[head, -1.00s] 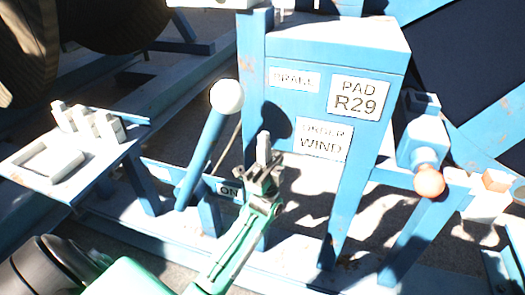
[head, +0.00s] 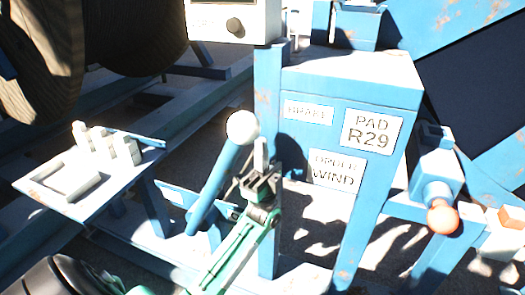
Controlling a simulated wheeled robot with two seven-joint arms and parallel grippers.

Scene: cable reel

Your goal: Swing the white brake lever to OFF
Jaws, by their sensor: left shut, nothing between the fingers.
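The brake lever (head: 212,185) is a blue bar with a white ball knob (head: 242,127), leaning up and to the right from its low pivot. My left gripper (head: 261,155), on a green arm from the bottom, is shut and empty. Its fingertips are just right of and below the knob, beside the upper bar; I cannot tell whether they touch it. The ON label is mostly hidden behind the gripper. My right gripper is not in view.
An orange knob (head: 442,217) is at right. Large reels stand behind.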

